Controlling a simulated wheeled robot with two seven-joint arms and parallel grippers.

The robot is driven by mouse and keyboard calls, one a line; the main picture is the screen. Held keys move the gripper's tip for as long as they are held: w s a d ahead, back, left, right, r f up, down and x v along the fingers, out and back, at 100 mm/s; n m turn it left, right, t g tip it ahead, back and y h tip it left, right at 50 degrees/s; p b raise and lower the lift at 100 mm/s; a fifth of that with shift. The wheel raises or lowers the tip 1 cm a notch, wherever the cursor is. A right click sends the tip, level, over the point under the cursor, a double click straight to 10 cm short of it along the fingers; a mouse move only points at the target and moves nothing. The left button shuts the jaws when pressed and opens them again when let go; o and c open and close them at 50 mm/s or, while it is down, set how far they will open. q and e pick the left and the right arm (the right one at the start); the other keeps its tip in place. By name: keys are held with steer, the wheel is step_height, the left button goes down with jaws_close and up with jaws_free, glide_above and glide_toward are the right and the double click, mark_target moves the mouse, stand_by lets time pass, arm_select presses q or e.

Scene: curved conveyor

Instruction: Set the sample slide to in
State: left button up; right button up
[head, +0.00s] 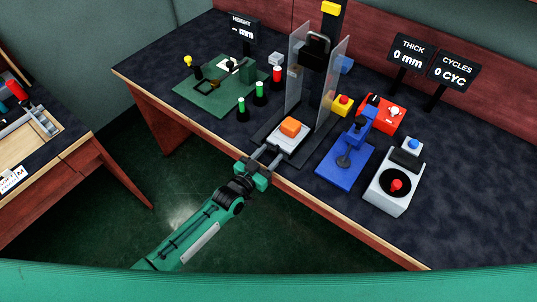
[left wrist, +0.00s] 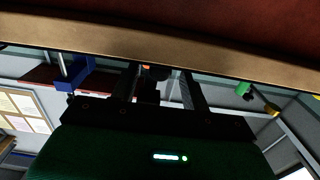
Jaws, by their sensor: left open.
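The sample slide appears to be the pale carriage (head: 290,142) at the front of the press, near the table's front edge. An orange block (head: 291,127) sits on it, between two clear guard panels. My left gripper (head: 268,154) is open at the table's front edge, just in front and to the left of the carriage. I cannot tell whether a finger touches it. In the left wrist view the two dark fingers of my left gripper (left wrist: 163,75) stand apart, with a small bit of orange visible between them. My right gripper is not in view.
The table's wooden front edge (left wrist: 150,58) runs close past the fingers. A blue device (head: 346,165) and a grey box with a red button (head: 394,190) stand to the right. Green and red posts (head: 260,93) and a green board (head: 215,92) are to the left.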

mark_target(272, 152)
arm_select(q)
steer(key=shift+w, duration=0.1)
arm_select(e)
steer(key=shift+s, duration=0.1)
